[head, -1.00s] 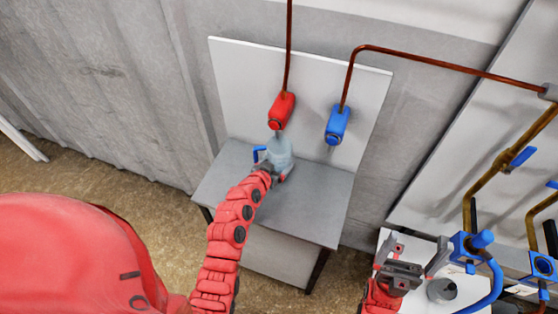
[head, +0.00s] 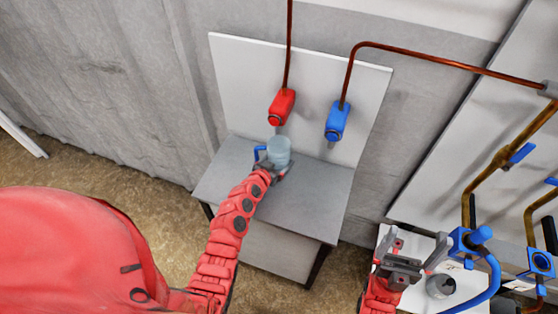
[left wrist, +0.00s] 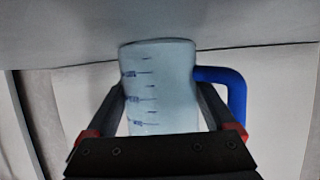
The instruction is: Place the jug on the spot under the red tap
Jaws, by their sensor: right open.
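The jug (head: 279,152) is a translucent pale blue cylinder with a blue handle, below the red tap (head: 282,107) at the back of the grey table. It looks roughly upright; whether its base touches the tabletop is hidden. My left gripper (head: 274,170) is at the jug's near side. In the left wrist view the jug (left wrist: 160,85) shows blue scale marks, with its handle on the right. The left fingers (left wrist: 162,95) lie along both sides of it and appear to touch it. My right gripper (head: 416,250) is open and empty at the lower right.
The grey table (head: 310,205) has free room right of the jug. The blue tap (head: 337,122) is on the white back panel (head: 240,80), right of the red one. A white surface with a grey cylindrical part (head: 440,286) and blue-valved pipes stands near my right gripper.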

